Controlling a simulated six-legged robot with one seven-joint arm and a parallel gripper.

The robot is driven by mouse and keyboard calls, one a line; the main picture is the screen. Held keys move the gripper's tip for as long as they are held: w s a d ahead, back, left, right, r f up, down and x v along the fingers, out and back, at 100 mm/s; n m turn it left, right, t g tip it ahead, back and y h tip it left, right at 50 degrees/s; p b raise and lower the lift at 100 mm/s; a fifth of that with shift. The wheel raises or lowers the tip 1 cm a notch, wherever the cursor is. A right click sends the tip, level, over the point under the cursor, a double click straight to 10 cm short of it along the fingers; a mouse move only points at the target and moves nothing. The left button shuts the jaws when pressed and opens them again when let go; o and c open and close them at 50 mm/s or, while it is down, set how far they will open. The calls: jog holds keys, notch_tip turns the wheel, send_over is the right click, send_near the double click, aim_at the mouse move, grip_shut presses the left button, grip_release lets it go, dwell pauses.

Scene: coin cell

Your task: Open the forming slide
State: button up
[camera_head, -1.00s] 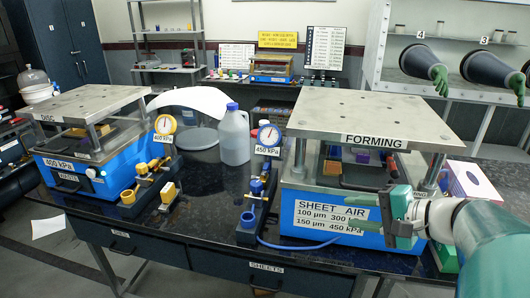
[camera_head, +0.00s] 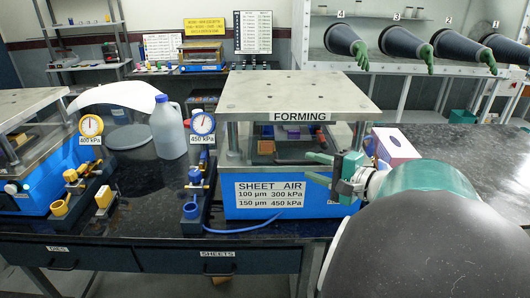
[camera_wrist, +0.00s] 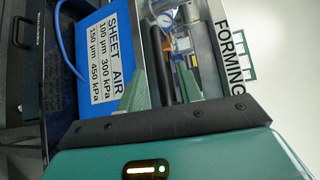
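The forming press (camera_head: 301,115) has a steel top plate marked FORMING and a blue base with a SHEET AIR label. Its dark slide (camera_head: 262,158) sits low between the plate and the base, with small coloured items above or behind it. My gripper (camera_head: 311,166) is at the press's front right, with two green fingers apart and pointing left. In the wrist view, my gripper (camera_wrist: 163,92) has its fingers spread on either side of a dark bar (camera_wrist: 158,55) along the slide's front. I cannot tell whether either finger touches it.
A pressure gauge marked 450 kPa (camera_head: 202,123) and a white jug (camera_head: 167,130) stand left of the press. A blue hose (camera_head: 245,229) runs along the table front. A purple-and-white box (camera_head: 396,146) stands behind my arm. The right table top (camera_head: 465,155) is bare.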

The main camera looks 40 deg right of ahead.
aim_at(303, 163)
jog(key=x, duration=0.5)
jog(key=shift+c, duration=0.2)
grip_shut()
